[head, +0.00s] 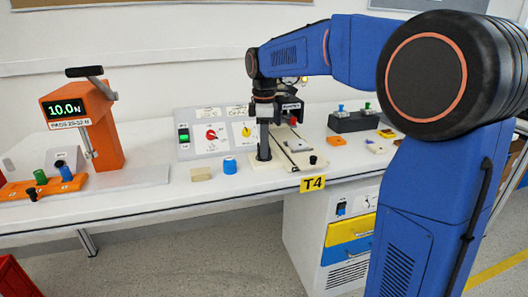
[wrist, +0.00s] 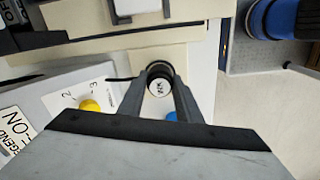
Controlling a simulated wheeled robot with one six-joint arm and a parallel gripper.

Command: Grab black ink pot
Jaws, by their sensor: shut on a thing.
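The black ink pot (wrist: 158,84) shows in the wrist view as a dark round pot with a white, lettered top. It sits between the two fingertips of my gripper (wrist: 160,92), which are shut on it. In the head view my gripper (head: 264,148) points straight down at the front left of a cream fixture (head: 300,146) on the bench. The pot is hard to tell from the dark fingers there. I cannot tell whether the pot touches the surface below.
Behind is a switch panel (head: 209,147) with red and yellow knobs. An orange force tester (head: 98,135) stands at the left. The bench's front edge (head: 150,207) is close.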

